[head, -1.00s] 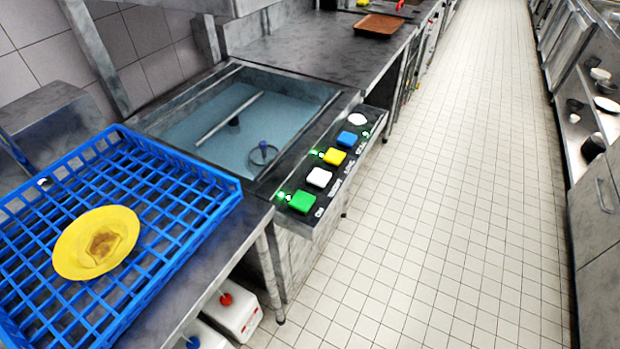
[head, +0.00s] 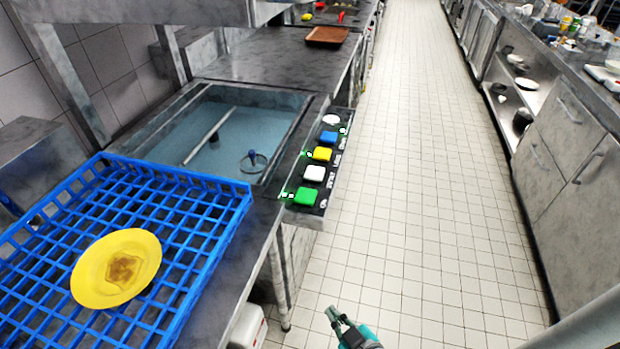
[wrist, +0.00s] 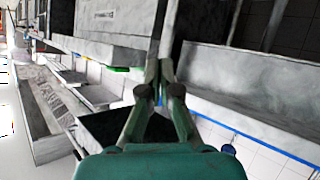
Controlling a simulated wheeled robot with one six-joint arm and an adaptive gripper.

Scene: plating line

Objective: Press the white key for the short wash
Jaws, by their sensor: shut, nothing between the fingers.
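The white square key (head: 313,173) sits on the dark control strip (head: 317,209) along the wash basin's right edge, between the green key (head: 306,196) and the yellow key (head: 322,154). A blue key (head: 328,137) and a round white button (head: 330,119) are farther along. The labels are too small to read surely. My gripper (head: 336,315) is at the bottom of the head view, over the floor, nearer than the strip and apart from the keys. In the wrist view its fingers (wrist: 158,88) are together and empty. The white key cannot be made out there.
A blue rack (head: 215,178) with a yellow plate (head: 116,268) stands on the left counter. The water basin (head: 228,125) lies behind the strip. Small green lights show beside some keys. The tiled aisle (head: 420,200) is clear; steel cabinets (head: 560,140) line its right side.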

